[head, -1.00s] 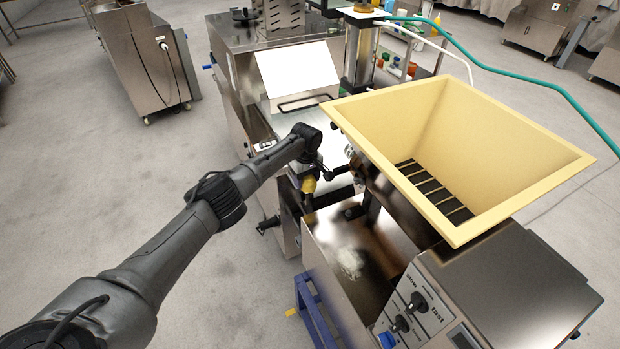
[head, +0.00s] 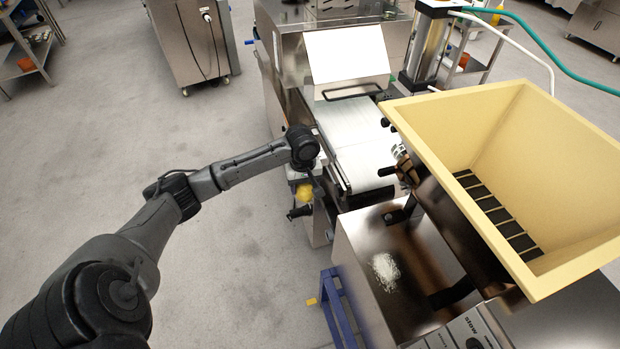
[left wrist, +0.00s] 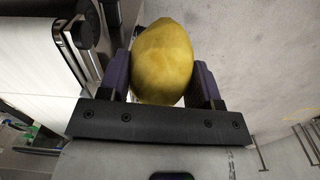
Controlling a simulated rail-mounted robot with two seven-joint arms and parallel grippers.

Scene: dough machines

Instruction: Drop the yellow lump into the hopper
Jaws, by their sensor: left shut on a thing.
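The yellow lump (left wrist: 163,62) is held between the two fingers of my left gripper (left wrist: 162,85) in the left wrist view. In the head view the lump (head: 304,192) shows small under the left wrist, and the left gripper (head: 303,196) is mostly hidden by the wrist. It hangs over the floor, left of the white belt's end. The hopper (head: 455,205) is a large pale yellow open funnel at the right, with a dark grid at its bottom. The lump is to the left of the hopper, outside it. My right gripper is not in view.
A white conveyor belt (head: 348,140) runs beside the lump toward the hopper machine. A steel surface with white powder (head: 386,271) lies below the hopper. A blue frame (head: 343,315) stands at the front. The floor (head: 240,260) at left is clear.

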